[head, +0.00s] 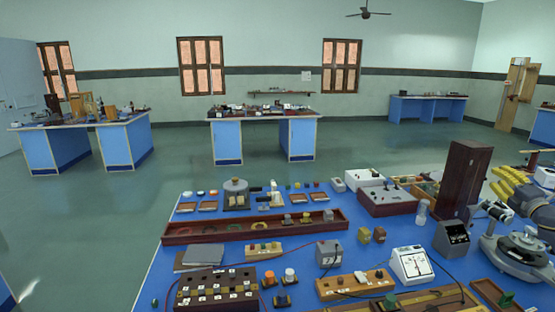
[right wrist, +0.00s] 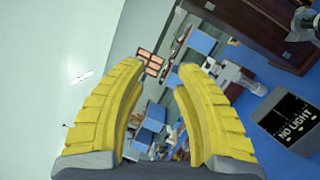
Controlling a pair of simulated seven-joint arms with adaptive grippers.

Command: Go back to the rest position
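My right gripper (head: 508,188) shows at the right edge of the head view, above the far right part of the blue bench (head: 150,262). In the right wrist view its two yellow fingers (right wrist: 162,70) stand apart with nothing between them, so it is open and empty. It is beside the tall dark brown wooden case (head: 466,180) and behind the spectrometer-like grey instrument (head: 520,250). My left gripper is not in the head view.
A dark box marked "NO LIGHT" (right wrist: 295,118) is to the right of the fingers in the wrist view. A white meter (head: 410,264), a long wooden tray (head: 190,236) and several small parts crowd the bench. Other benches (head: 228,142) stand farther back across open floor.

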